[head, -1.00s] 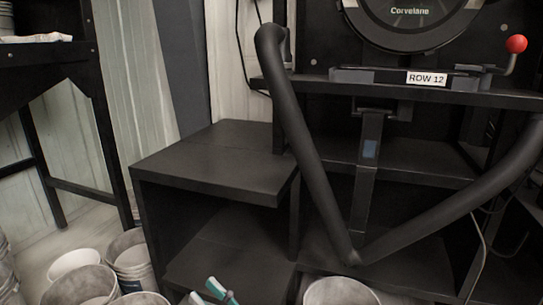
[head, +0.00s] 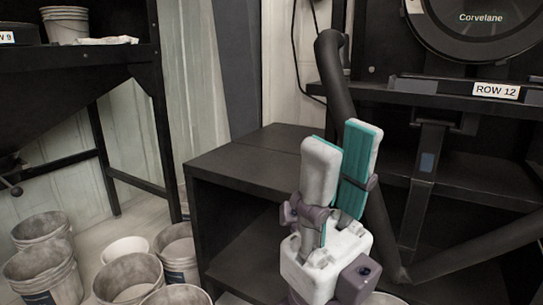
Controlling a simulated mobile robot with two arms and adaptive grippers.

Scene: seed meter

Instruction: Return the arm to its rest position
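My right gripper (head: 341,143) stands upright at the lower middle of the head view, fingertips pointing up. Its two pale fingers with teal pads are apart, with nothing seen between them, so it is open and empty. It shows in front of the black shelf unit and just left of a thick black bent tube. The arm below its wrist is cut off by the bottom edge. My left gripper is not in the view.
A black shelf unit (head: 255,160) stands behind the gripper. The thick black tube (head: 337,85) runs down in front of the machine with the "ROW 12" label (head: 497,90). Several buckets (head: 128,277) stand on the floor at lower left. A black-framed stand (head: 110,68) is at upper left.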

